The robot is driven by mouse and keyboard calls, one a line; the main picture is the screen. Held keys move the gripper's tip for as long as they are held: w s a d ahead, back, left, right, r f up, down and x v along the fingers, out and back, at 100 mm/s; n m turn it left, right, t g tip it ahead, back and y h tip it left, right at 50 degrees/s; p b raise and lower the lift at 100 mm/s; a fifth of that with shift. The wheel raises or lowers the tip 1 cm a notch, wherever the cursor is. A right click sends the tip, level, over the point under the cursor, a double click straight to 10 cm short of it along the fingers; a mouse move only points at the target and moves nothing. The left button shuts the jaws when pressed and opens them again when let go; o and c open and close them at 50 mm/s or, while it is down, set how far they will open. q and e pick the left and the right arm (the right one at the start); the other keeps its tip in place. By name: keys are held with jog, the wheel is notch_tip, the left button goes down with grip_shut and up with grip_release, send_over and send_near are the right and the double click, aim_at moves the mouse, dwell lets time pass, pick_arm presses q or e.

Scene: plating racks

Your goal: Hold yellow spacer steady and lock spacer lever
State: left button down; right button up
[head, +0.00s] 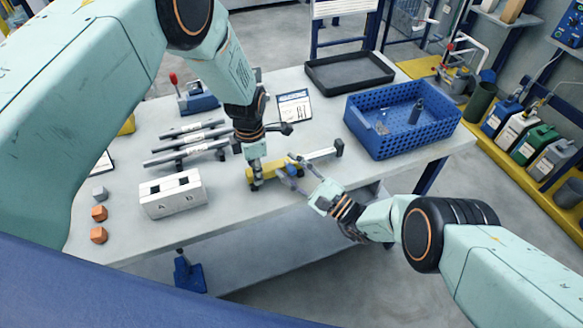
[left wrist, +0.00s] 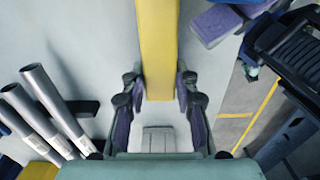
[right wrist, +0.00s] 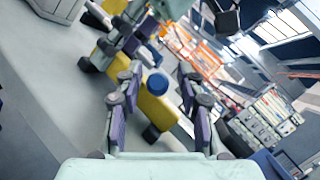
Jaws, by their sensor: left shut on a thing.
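The yellow spacer (head: 264,171) lies near the front edge of the white table. My left gripper (head: 255,178) comes down from above and is shut on it. In the left wrist view the yellow bar (left wrist: 157,50) runs between the two fingers. My right gripper (head: 294,174) is at the spacer's right end. In the right wrist view its fingers (right wrist: 158,84) are apart, with a round blue knob (right wrist: 157,85) in front of the yellow body (right wrist: 156,112) between them. I cannot tell whether the fingers touch the knob. The lever's lock position is not clear.
A white block marked A and B (head: 172,196) stands left of the spacer, with grey bars (head: 187,148) behind it. Small orange and grey cubes lie at the left. A blue perforated crate (head: 403,143) and a black tray (head: 348,86) stand at the right and back.

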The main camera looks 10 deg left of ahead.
jog(key=shift+s+f, duration=0.1)
jog(key=v, duration=1.1)
jog(key=shift+s+d, duration=0.15)
jog(key=shift+d, duration=0.2)
jog(key=shift+f, duration=0.1)
